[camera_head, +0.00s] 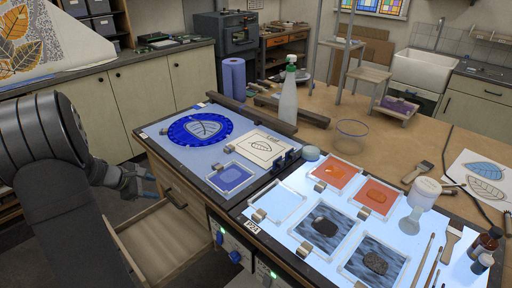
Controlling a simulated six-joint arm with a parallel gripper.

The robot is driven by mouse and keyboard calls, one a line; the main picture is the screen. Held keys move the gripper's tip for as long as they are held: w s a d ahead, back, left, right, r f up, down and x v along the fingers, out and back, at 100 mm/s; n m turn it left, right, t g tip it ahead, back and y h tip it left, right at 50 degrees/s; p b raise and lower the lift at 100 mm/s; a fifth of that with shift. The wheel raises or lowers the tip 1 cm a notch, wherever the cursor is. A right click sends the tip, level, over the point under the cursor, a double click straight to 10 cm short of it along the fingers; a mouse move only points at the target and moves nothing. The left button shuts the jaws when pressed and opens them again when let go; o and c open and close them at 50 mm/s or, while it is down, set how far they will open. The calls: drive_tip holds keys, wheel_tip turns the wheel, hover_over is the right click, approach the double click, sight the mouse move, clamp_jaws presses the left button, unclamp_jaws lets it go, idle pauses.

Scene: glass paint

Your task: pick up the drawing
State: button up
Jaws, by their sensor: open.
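A cream sheet with a dark leaf outline (261,147) lies on the blue-grey work surface, right of a round blue piece with a pale leaf (205,128). Another paper at the far right of the bench shows a blue leaf (487,170) and a grey leaf (486,189). I cannot tell which of these is the drawing. My gripper (146,184) is at the left, open and empty. It is off the bench's left side, near the open drawer and apart from all the sheets.
An open wooden drawer (163,243) juts from the bench front. A spray bottle (288,97) and dark bars (258,112) stand behind the cream sheet. A lit panel (286,230) holds several glass tiles.

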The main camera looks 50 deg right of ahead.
drive_tip(key=s+d+r+n+h, duration=0.1)
drive_tip(key=s+d+r+n, duration=0.1)
drive_tip(key=d+r, duration=0.1)
drive_tip(key=s+d+r+n+h, duration=0.2)
drive_tip(key=d+r, duration=0.2)
drive_tip(key=s+d+r+n+h, duration=0.2)
drive_tip(key=d+r, duration=0.2)
drive_tip(key=shift+s+d+r+g, duration=0.1)
drive_tip(key=shift+g, duration=0.2)
approach(227, 148)
drive_tip(key=d, duration=0.1)
drive_tip(key=d+f, duration=0.1)
drive_tip(key=shift+d+n, duration=0.3)
drive_tip(key=shift+d, duration=0.1)
drive_tip(key=shift+x, duration=2.9)
drive_tip(key=shift+a, duration=0.1)
clamp_jaws()
